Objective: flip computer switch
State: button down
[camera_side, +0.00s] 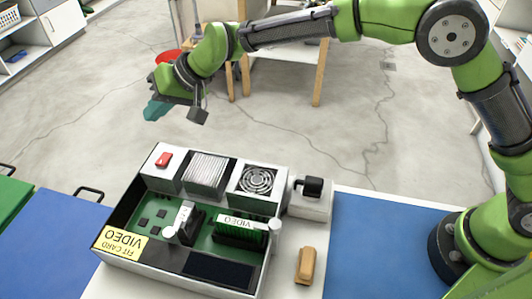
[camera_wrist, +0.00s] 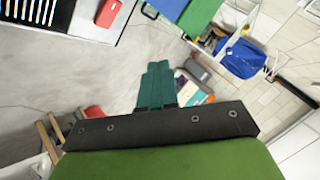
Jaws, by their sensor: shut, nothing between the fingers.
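An open computer case (camera_side: 262,275) stands on the table and holds a green circuit board. A red switch (camera_side: 165,160) sits on a white block in the case's back left corner. The red switch also shows in the wrist view (camera_wrist: 107,13) at the top left, partly cut off by the frame edge. My gripper (camera_side: 155,110) is above and behind the case, apart from it, with teal fingers. In the wrist view the fingers (camera_wrist: 158,66) are together with nothing held, to the right of and below the switch.
A finned block and a round fan (camera_side: 257,180) stand right of the switch. A white box with a black part (camera_side: 310,188) and a tan block (camera_side: 306,265) lie to the right. The air between gripper and case looks clear.

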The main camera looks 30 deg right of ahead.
aim_at(169, 157)
jog(key=shift+s+a+f, duration=0.15)
jog(key=shift+f, duration=1.3)
jog(key=shift+s+a+f, duration=0.1)
jog(key=shift+s+f, duration=0.05)
jog(key=shift+f, duration=1.25)
jog(key=shift+s+a+f, duration=0.15)
jog(key=shift+f, duration=1.3)
jog(key=shift+f, duration=0.1)
jog(key=shift+f, duration=0.3)
jog(key=shift+f, duration=0.25)
jog(key=shift+r, duration=0.15)
jog(key=shift+r, duration=0.4)
jog(key=shift+r, duration=0.1)
jog(key=shift+w+d+r, duration=0.15)
jog(key=shift+r, duration=1.1)
jog(key=shift+w+d+r, duration=0.1)
jog(key=shift+d+r, duration=0.05)
jog(key=shift+r, duration=1.1)
